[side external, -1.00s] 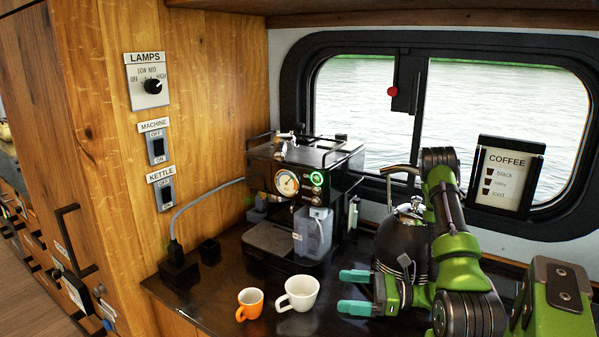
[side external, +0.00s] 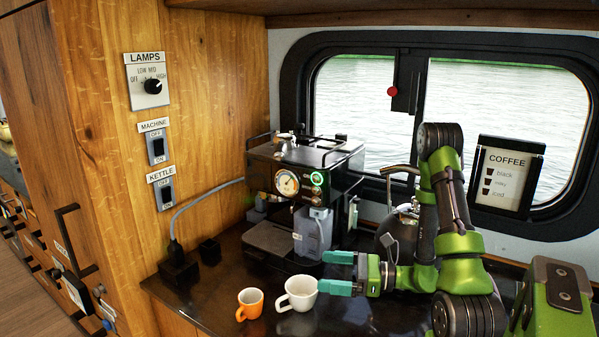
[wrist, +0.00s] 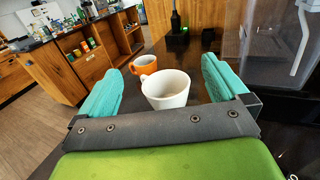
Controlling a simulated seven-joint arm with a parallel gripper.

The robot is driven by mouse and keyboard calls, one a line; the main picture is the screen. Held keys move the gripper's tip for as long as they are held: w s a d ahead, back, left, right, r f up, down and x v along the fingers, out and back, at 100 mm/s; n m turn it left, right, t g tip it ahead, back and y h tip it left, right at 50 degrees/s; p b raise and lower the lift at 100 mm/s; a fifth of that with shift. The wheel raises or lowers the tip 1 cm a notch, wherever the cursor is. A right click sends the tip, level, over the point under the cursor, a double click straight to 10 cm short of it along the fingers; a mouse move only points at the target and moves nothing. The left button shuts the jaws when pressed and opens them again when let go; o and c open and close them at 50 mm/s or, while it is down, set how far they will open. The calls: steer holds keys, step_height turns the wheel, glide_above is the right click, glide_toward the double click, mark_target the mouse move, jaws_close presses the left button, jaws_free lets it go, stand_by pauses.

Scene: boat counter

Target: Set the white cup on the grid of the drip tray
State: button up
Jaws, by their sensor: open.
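The white cup (side external: 298,293) stands upright on the dark counter, right of an orange cup. In the wrist view the white cup (wrist: 167,90) sits between my two teal fingers, a little ahead of them. My gripper (side external: 337,272) is open and empty, just right of the white cup in the side view, with its fingers pointing left toward it. The drip tray (side external: 270,240) with its dark grid lies at the foot of the coffee machine (side external: 303,185), behind the cups. Nothing stands on the grid.
The orange cup (side external: 250,303) stands close beside the white cup, near the counter's front edge. A translucent water tank (side external: 312,232) stands right of the drip tray. A kettle (side external: 400,225) is behind my arm, partly hidden. A black plug block (side external: 179,272) sits at the left.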

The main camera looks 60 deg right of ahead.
glide_toward(290, 289)
steer(key=shift+w+a, duration=0.4)
steer(key=shift+w, duration=0.15)
steer(key=shift+x, duration=3.05)
steer(key=shift+d, duration=0.1)
steer(key=shift+c, duration=0.2)
steer(key=c, duration=1)
steer(key=shift+r, duration=0.1)
